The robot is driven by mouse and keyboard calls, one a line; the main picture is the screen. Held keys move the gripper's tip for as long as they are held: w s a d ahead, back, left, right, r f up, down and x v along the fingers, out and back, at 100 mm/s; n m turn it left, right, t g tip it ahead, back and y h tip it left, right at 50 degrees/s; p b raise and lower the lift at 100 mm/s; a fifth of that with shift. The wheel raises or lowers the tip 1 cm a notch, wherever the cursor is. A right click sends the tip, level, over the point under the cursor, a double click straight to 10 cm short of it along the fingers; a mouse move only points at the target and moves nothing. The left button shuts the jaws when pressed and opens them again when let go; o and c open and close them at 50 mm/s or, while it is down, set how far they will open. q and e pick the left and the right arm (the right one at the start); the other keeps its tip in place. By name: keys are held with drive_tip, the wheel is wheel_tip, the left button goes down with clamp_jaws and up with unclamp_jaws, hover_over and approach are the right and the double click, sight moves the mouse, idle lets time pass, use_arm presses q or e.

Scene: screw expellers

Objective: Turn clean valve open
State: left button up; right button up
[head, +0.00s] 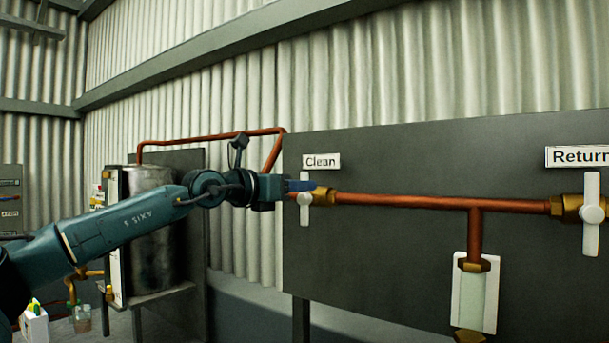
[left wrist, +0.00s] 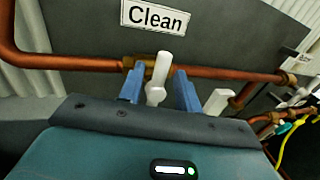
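The clean valve has a white handle (head: 304,208) on a brass body (head: 323,196) in the copper pipe, below the "Clean" label (head: 321,161). The handle stands about vertical, across the pipe. In the left wrist view the white handle (left wrist: 158,76) stands between the two blue fingers of my left gripper (left wrist: 160,90), a finger on each side. The gripper looks open, with gaps beside the handle. In the head view my left gripper (head: 300,186) reaches the handle from the left and covers part of its top. My right gripper is not in view.
The "Return" valve has a white upright handle (head: 592,213) at the right edge. A copper pipe (head: 420,201) joins the two valves along a dark panel (head: 400,270). A metal tank (head: 152,235) stands behind my left arm. Another white handle (left wrist: 220,101) shows in the wrist view.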

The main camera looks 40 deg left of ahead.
use_arm(q)
drive_tip(key=shift+w+d+p, duration=0.2)
drive_tip(key=shift+w+p, duration=0.25)
drive_tip(key=shift+w, duration=0.6)
drive_tip(key=shift+c, duration=0.2)
clamp_jaws()
